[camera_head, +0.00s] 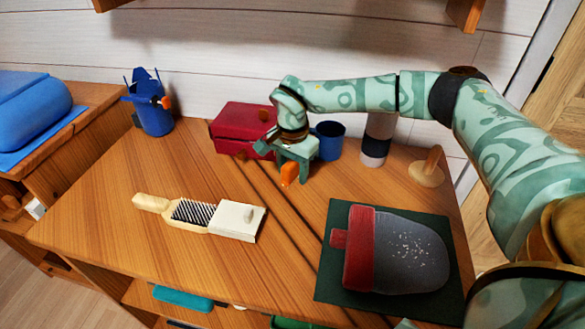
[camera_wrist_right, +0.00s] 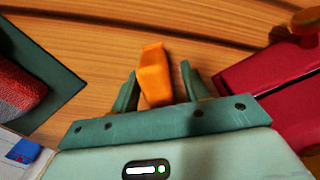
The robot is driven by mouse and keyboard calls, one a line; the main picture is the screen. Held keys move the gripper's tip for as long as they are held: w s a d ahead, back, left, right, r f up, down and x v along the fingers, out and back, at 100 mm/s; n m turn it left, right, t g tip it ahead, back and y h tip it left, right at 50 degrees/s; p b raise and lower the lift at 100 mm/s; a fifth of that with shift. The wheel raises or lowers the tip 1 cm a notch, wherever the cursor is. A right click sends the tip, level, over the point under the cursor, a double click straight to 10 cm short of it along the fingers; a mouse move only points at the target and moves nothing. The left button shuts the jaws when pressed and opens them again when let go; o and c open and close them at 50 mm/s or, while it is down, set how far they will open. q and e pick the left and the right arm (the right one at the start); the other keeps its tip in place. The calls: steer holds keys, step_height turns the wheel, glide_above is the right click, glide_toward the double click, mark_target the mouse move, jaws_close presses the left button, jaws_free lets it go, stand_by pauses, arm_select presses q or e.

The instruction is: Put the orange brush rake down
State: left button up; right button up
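The orange brush rake (camera_head: 290,174) is a small orange piece just below my right gripper (camera_head: 294,160), over the back middle of the wooden desk (camera_head: 130,240). In the right wrist view the rake (camera_wrist_right: 154,76) stands between the two green fingers of my right gripper (camera_wrist_right: 158,84). A gap shows between the rake and the right-hand finger, so the fingers look open around it. I cannot tell whether the rake touches the desk. My left gripper is not in view.
A wooden brush (camera_head: 190,212) with a white block lies at the left. A red box (camera_head: 232,128), a blue mug (camera_head: 328,140) and a blue holder (camera_head: 152,112) stand behind. A red-grey pouch (camera_head: 395,250) lies on a green mat (camera_head: 330,287). Desk in front is clear.

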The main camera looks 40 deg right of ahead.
arm_select(q)
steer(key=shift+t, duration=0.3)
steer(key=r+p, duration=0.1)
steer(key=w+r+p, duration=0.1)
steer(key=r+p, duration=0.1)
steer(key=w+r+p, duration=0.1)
steer(key=p, duration=0.1)
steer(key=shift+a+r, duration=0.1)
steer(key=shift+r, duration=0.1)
arm_select(e)
step_height(320, 180, up, 12)
steer(key=shift+r, duration=0.2)
